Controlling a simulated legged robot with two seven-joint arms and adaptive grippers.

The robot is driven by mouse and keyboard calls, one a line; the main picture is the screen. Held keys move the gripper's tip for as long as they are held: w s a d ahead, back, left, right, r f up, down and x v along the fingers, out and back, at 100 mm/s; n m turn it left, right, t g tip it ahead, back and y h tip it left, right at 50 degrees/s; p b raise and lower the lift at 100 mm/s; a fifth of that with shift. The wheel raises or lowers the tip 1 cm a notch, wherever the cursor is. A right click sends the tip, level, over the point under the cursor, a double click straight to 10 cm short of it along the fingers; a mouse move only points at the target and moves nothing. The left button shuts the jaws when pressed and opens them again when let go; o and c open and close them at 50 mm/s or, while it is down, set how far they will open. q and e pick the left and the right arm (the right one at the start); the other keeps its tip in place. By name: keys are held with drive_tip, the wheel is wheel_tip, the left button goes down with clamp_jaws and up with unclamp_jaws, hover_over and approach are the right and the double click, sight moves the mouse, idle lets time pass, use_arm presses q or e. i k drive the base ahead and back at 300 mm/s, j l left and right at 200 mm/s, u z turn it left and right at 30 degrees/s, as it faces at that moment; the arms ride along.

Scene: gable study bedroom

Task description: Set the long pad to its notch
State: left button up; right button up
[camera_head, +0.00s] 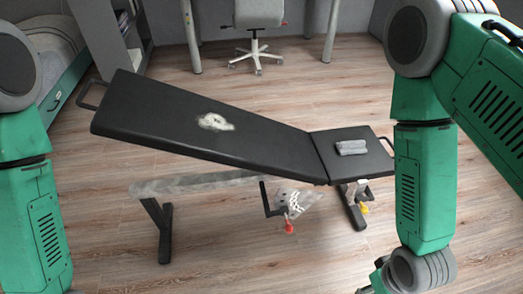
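The long pad (215,125) is the black padded back of a bench. It slopes up from its hinge end beside the short pad (360,168) to its raised left end, which has a dark handle (91,92). Under its lower part a pale notched bracket (296,199) shows, with a red knob (289,226) hanging below. Which notch the support sits in is too small to tell. My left arm comes down the left edge and my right arm down the right side.
A white patch or small object (216,122) is on the long pad. Grey rolled items (351,147) lie on the short pad. The bench's pale rail (190,184) runs below the pad. A white desk chair (258,30) stands behind. Wooden floor in front is clear.

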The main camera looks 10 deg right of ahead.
sight(134, 109)
drive_tip(key=j, duration=1.6)
drive_tip(key=k+u, duration=0.05)
drive_tip(key=k, duration=0.05)
